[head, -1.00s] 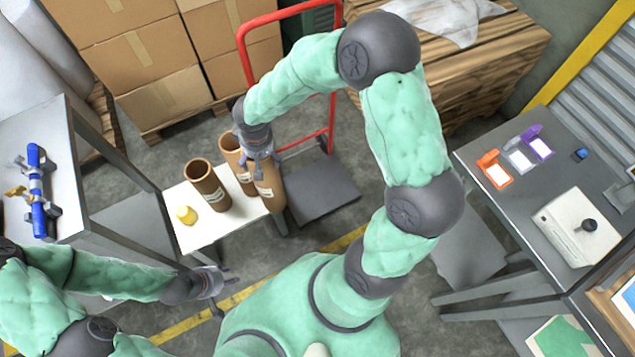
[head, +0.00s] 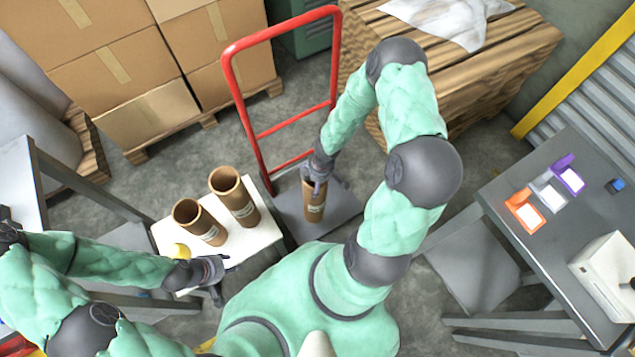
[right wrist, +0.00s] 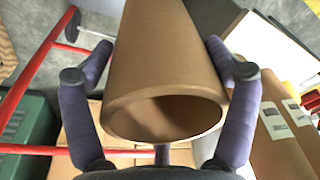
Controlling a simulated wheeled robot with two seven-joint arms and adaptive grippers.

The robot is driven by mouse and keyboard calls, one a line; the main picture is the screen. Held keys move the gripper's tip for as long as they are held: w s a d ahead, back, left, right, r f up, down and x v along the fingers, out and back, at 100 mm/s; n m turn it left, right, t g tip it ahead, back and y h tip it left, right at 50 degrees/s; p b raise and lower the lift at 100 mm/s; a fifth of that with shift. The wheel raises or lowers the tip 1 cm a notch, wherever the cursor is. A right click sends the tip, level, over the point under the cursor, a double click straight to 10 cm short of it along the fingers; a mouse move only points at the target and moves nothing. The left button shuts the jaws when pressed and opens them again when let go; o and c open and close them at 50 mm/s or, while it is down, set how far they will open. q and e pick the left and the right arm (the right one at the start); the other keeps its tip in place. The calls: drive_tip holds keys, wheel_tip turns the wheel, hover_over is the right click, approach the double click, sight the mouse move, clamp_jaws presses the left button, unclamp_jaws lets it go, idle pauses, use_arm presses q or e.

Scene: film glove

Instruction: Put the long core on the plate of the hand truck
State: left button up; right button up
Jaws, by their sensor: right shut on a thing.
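The long core (head: 314,205), a brown cardboard tube with a pale label, stands roughly upright over the grey plate (head: 343,208) of the red hand truck (head: 290,122). My right gripper (head: 316,180) is shut around its upper part. In the right wrist view the core (right wrist: 165,65) sits between the dark fingers (right wrist: 165,100), its open end towards the camera. I cannot tell whether its lower end touches the plate. My left gripper (head: 221,277) is open and empty by the front edge of the white table (head: 255,240).
Two other cores, a left one (head: 205,228) and a right one (head: 240,203), stand on the white table with a yellow object (head: 181,251). Stacked cartons (head: 130,60) and a wooden crate (head: 490,60) stand behind. A grey workbench (head: 525,255) is on the right.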

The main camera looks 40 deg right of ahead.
drive_tip(key=n, duration=0.2)
hover_over(322, 203)
wheel_tip(322, 203, down, 4)
drive_tip(key=shift+a, duration=0.15)
drive_tip(key=shift+f, duration=0.15)
drive_tip(key=w+d+f+b, duration=0.1)
drive_tip(key=w+d+f, duration=0.8)
drive_tip(key=f, duration=0.3)
drive_tip(key=shift+d+f+b, duration=0.3)
drive_tip(key=shift+d+f, duration=0.1)
drive_tip(key=shift+d, duration=0.35)
drive_tip(key=o, duration=1.5)
drive_tip(key=shift+c, duration=0.2)
